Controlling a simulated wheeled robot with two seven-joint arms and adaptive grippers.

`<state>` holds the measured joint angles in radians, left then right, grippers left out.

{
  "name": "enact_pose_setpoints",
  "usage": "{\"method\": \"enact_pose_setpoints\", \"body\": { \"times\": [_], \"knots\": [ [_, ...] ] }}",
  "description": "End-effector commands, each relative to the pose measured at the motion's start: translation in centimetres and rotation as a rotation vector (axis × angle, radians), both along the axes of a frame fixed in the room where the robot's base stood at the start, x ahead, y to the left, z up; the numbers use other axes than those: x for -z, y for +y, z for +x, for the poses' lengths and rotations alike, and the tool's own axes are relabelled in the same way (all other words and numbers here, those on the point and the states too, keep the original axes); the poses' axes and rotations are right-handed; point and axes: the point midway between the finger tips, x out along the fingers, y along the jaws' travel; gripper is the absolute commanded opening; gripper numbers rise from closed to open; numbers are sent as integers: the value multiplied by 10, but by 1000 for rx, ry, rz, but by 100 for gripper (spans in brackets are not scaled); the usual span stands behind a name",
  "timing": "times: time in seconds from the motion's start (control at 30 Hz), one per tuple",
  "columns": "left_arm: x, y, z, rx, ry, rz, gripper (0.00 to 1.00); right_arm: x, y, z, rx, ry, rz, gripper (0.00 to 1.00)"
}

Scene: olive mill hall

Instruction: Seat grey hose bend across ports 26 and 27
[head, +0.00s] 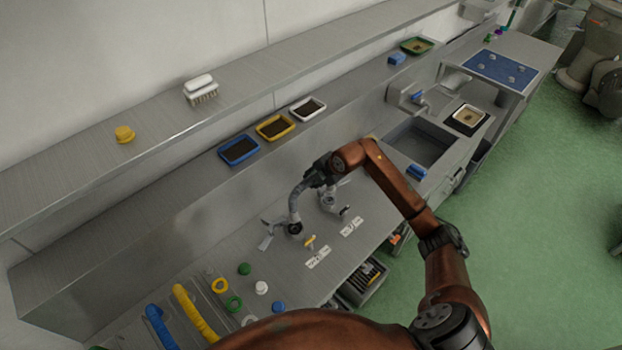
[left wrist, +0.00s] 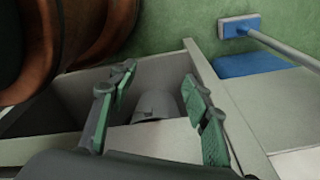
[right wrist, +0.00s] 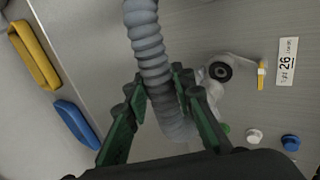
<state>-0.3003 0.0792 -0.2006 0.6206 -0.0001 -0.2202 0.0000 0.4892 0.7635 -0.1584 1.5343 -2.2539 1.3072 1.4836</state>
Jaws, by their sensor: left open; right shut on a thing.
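The grey ribbed hose bend (right wrist: 150,50) is between the green-padded fingers of my right gripper (right wrist: 160,95), which is shut on it. In the head view my right gripper (head: 318,178) holds the bend (head: 295,200) over the steel bench. One end of the bend hangs down close to port 26 (head: 295,229). In the right wrist view port 26 (right wrist: 220,71) is a bare dark opening beside the bend, by a yellow lever (right wrist: 261,75) and label 26 (right wrist: 286,62). Port 27 (head: 328,200) is partly behind the gripper. My left gripper (left wrist: 160,105) is open, with a grey rounded thing (left wrist: 155,105) beyond its fingers.
Yellow (head: 193,312) and blue (head: 158,326) hose pieces lie at the bench's near left, with several coloured caps and rings beside them. Blue (head: 239,150), yellow (head: 275,127) and white (head: 308,109) trays stand on the ledge behind. A sink (head: 418,145) lies to the right.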

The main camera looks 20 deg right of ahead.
Motion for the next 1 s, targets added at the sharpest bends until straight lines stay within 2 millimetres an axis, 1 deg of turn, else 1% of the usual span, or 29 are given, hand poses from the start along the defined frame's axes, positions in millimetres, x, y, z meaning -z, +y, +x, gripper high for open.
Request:
{"method": "enact_pose_setpoints", "body": {
  "times": [0.07, 0.27, 0.6, 0.8, 1.0],
  "knots": [
    [2, 0, 0, 0, 0, 0, 44, 0, 0, 1, 1, -5, 1, 0],
    [10, 0, 0, 0, 0, 0, 44, 12, 0, 1, -1, -4, 1, 0],
    [31, 0, 0, 0, 1, 0, 44, 41, 1, 1, -3, -2, 2, 0],
    [39, 0, -1, 0, 1, 0, 44, 56, 1, 1, -3, -4, 2, 0],
    [42, 1, -1, 0, 2, 0, 44, 62, 1, 1, -2, -4, 1, 0]
  ]
}}
